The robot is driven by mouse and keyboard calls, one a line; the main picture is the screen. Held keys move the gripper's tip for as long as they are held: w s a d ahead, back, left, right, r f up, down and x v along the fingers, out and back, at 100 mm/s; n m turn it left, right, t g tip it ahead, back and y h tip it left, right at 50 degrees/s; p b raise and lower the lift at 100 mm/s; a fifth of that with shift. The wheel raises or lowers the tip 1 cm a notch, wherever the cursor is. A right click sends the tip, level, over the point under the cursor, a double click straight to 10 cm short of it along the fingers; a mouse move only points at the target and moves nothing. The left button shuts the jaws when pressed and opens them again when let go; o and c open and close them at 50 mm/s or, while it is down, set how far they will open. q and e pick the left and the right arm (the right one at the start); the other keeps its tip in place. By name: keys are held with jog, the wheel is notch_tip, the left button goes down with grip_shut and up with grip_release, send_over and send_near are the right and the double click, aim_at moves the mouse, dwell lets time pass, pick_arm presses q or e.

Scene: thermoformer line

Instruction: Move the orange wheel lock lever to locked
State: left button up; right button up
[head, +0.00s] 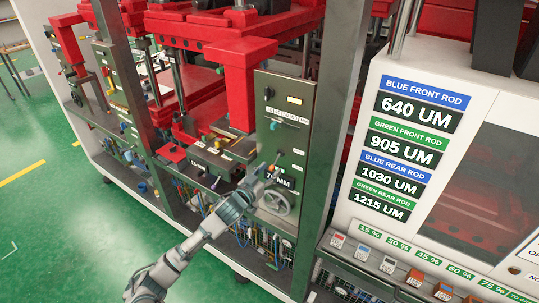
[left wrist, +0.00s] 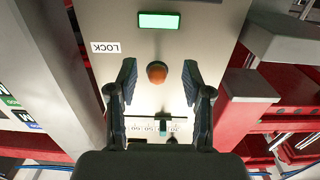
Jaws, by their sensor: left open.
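The orange wheel lock lever (left wrist: 157,72) shows in the left wrist view as a round orange knob on a grey panel (left wrist: 205,22). My left gripper (left wrist: 158,84) is open, with one finger on each side of the knob and gaps on both sides. A white LOCK label (left wrist: 105,47), upside down, sits beside the knob. In the head view my left gripper (head: 264,174) is at the green-grey panel (head: 294,92), just above a grey handwheel (head: 274,203). The gripper partly hides the lever there, and its exact setting cannot be told. My right gripper is not in view.
A lit display (left wrist: 158,20) and a slot with a small green slider (left wrist: 163,127) are on the panel. A red machine frame (head: 240,75) stands left of it. A grey post (head: 337,110) and a white cabinet (head: 360,140) stand to the right. Green floor (head: 60,210) is clear at left.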

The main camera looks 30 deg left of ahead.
pick_arm(q)
jog(key=s, duration=0.6)
jog(key=shift+s+a+r+p, duration=0.15)
jog(key=shift+s+a+p, duration=0.1)
jog(key=shift+p, duration=0.2)
jog(key=s+a, duration=0.1)
jog(key=s, duration=1.1)
